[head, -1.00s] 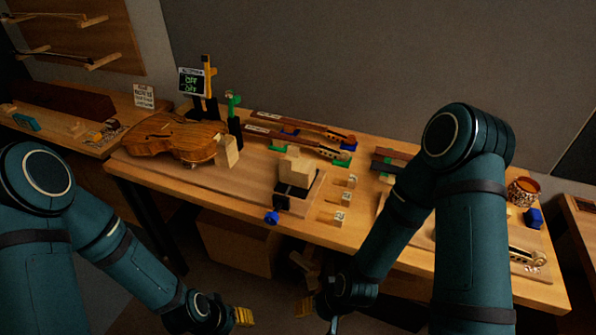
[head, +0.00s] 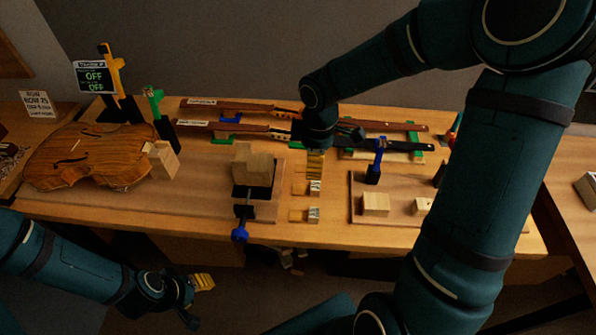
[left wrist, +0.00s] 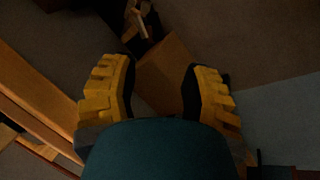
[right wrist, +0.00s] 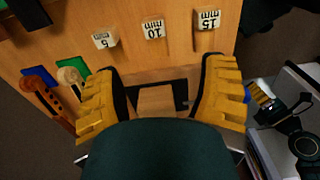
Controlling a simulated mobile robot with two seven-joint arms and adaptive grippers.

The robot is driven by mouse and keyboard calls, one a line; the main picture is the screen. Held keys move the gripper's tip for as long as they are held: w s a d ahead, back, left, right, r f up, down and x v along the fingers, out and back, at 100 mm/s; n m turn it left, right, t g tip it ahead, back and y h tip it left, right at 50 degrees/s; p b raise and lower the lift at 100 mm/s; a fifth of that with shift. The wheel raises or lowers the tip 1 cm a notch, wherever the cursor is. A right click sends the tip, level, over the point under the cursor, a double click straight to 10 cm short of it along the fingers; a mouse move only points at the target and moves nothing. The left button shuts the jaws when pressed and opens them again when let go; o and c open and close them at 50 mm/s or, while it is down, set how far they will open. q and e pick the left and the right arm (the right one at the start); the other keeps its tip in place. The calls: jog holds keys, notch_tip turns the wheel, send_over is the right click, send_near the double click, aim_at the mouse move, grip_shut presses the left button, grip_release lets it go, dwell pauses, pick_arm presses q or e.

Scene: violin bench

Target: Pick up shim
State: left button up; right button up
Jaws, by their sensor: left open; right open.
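Small wooden shims with printed labels lie in a row on the bench. In the right wrist view all three show: one reading 15 (right wrist: 208,20), one reading 10 (right wrist: 153,29) and a third (right wrist: 104,40). My right gripper (head: 315,165) is open and empty above the row's far end. Its yellow fingers (right wrist: 160,95) show in its wrist view. My left gripper (head: 203,283) is open and empty in front of the bench.
A black vise (head: 243,208) holding a wooden block (head: 253,168) stands left of the shims. A violin body (head: 85,158) lies further left. Necks (head: 240,127) lie behind, and a board (head: 380,217) with wooden blocks is to the right.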

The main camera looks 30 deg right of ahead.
aim_at(313, 185)
jog(key=f, duration=0.2)
jog(key=f+b, duration=0.1)
jog(key=f, duration=0.2)
jog(key=f+b, duration=0.1)
jog(key=f, duration=0.1)
jog(key=shift+d+f, duration=0.4)
jog(key=f+b, duration=0.1)
jog(key=f, duration=0.4)
jog(key=shift+w+a+b, duration=0.2)
jog(key=shift+b, duration=0.15)
jog(key=c, duration=1.1)
